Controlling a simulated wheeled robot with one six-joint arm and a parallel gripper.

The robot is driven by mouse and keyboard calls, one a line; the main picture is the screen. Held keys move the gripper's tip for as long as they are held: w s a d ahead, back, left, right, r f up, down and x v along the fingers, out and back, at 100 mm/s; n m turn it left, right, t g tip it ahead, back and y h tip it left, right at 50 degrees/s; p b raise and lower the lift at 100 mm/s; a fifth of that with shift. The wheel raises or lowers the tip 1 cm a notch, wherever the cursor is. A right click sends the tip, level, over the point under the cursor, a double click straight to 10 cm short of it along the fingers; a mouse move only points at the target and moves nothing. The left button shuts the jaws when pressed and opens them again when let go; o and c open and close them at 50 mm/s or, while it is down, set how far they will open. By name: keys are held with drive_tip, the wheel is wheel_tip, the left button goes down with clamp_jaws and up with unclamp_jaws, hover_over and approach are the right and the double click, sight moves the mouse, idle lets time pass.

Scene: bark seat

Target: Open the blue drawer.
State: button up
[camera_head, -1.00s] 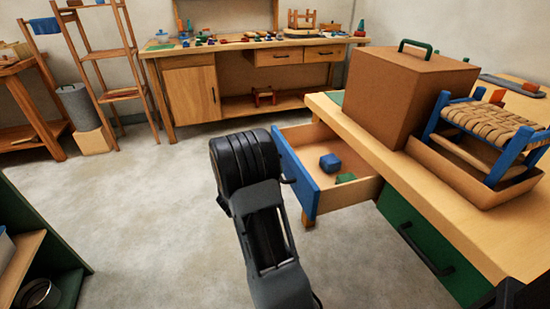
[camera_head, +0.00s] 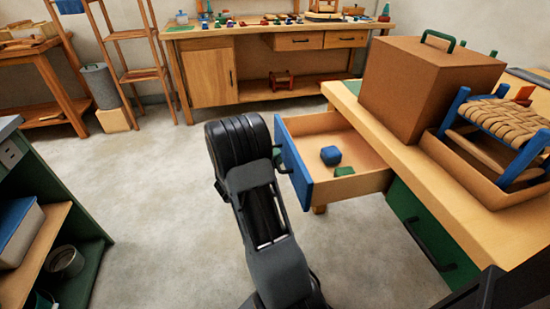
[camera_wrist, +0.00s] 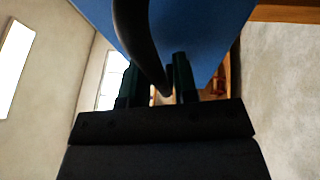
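The blue drawer (camera_head: 295,165) is pulled out from the left end of the wooden bench, so its open inside shows. Its blue front also fills the top of the wrist view (camera_wrist: 205,28). Its dark curved handle (camera_wrist: 140,35) runs down between the two dark green fingers of my gripper (camera_wrist: 160,88). The fingers sit on both sides of the handle and appear shut on it; a thin bright gap shows beside the bar. In the head view my wrist is left of the drawer front and hides most of the fingers.
A blue block (camera_head: 331,156) and a green block (camera_head: 344,171) lie in the drawer. A green drawer (camera_head: 425,235) is below. A shelf (camera_head: 85,265) stands left; the floor between is clear.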

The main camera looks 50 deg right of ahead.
drive_tip(key=shift+o, duration=1)
drive_tip(key=p+v, duration=0.2)
drive_tip(key=v, duration=1.1)
drive_tip(key=shift+a+f, duration=0.2)
drive_tip(key=shift+a, duration=0.2)
